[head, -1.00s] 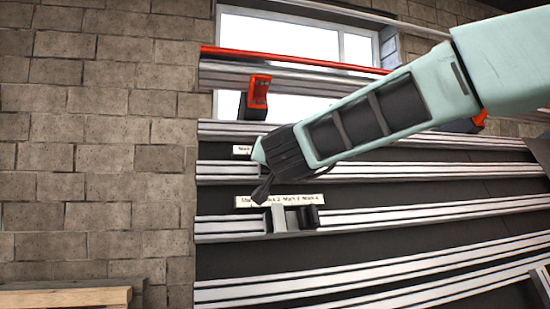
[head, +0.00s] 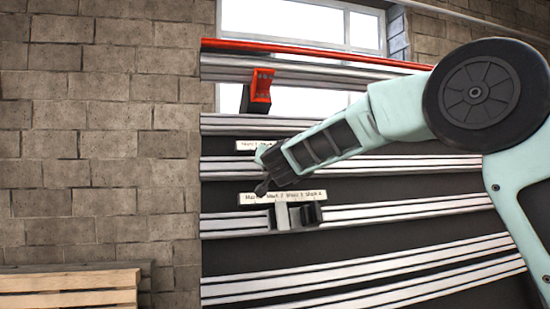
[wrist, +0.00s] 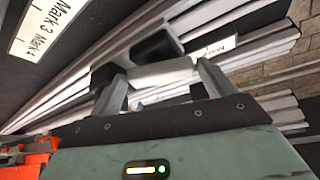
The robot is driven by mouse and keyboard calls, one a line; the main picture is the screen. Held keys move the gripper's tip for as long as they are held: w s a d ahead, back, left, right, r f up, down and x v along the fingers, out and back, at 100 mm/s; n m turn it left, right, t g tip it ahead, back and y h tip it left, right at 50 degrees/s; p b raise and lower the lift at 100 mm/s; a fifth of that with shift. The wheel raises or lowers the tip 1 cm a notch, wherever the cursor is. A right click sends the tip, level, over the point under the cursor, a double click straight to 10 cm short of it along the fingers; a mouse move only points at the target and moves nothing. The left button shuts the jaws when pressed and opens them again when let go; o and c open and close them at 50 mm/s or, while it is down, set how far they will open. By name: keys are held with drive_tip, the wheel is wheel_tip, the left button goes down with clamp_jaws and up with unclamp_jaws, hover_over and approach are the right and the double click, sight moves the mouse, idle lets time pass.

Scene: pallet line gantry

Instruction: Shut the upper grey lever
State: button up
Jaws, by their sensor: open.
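My gripper (head: 263,171) is open in front of the rail wall, just above and left of the lower grey lever (head: 282,216). That lever stands upright beside a black block (head: 311,214) on the lower labelled rail. In the wrist view a pale grey bar with black ends (wrist: 163,74) lies between the spread fingers of my gripper (wrist: 162,84). I cannot tell whether they touch it. No upper grey lever shows in the head view; my gripper and forearm cover part of the upper labelled rail (head: 225,169).
A label strip (head: 282,197) with marks sits above the lower lever; another (head: 257,145) is partly hidden higher up. A red bracket on a black block (head: 258,91) stands on the top rail below a red bar. Wooden pallets (head: 70,290) lie at lower left.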

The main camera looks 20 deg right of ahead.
drive_tip(key=c, duration=0.7)
drive_tip(key=shift+m, duration=0.3)
drive_tip(key=shift+w+a+r+m+g+h, duration=0.15)
drive_tip(key=shift+m+g+h, duration=0.75)
drive_tip(key=shift+m, duration=1.65)
drive_tip(key=shift+w+a+r+m+g+h, duration=0.15)
drive_tip(key=shift+m+g+h, duration=0.3)
drive_tip(key=shift+m+g, duration=1.55)
drive_tip(key=shift+a+r+m+g+h, duration=0.2)
drive_tip(key=shift+m+g+h, duration=0.4)
drive_tip(key=shift+m, duration=2.55)
